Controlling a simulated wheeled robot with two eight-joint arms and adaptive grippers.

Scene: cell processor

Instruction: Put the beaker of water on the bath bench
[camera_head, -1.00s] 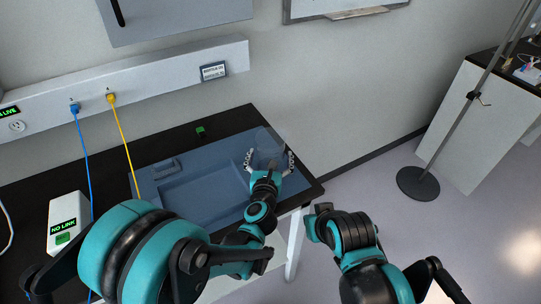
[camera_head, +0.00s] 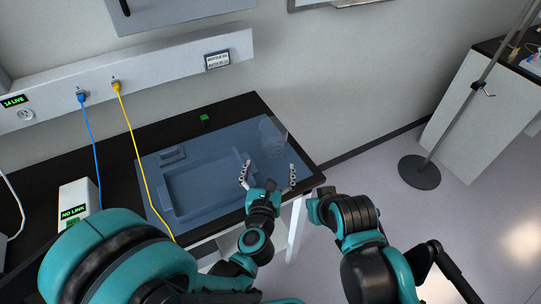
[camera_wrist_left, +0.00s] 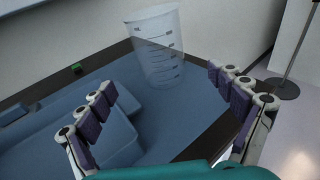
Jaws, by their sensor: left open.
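A clear beaker (camera_wrist_left: 158,50) with dark graduation marks stands upright on a blue mat on the bench in the left wrist view. In the head view the beaker (camera_head: 271,135) is faint, near the far right corner of the mat (camera_head: 150,165). My left gripper (camera_head: 268,176) is open and empty on the near side of the beaker, apart from it. Its spread fingers (camera_wrist_left: 170,105) with purple pads show in the left wrist view. My right arm shows at the lower right of the head view, but its fingers do not.
A blue tray (camera_head: 172,208) lies on the mat left of the gripper. A white NO LINK box (camera_head: 76,203), a blue cable (camera_head: 92,130) and a yellow cable (camera_head: 133,135) are on the left. A pole stand (camera_head: 419,172) is on the floor at right.

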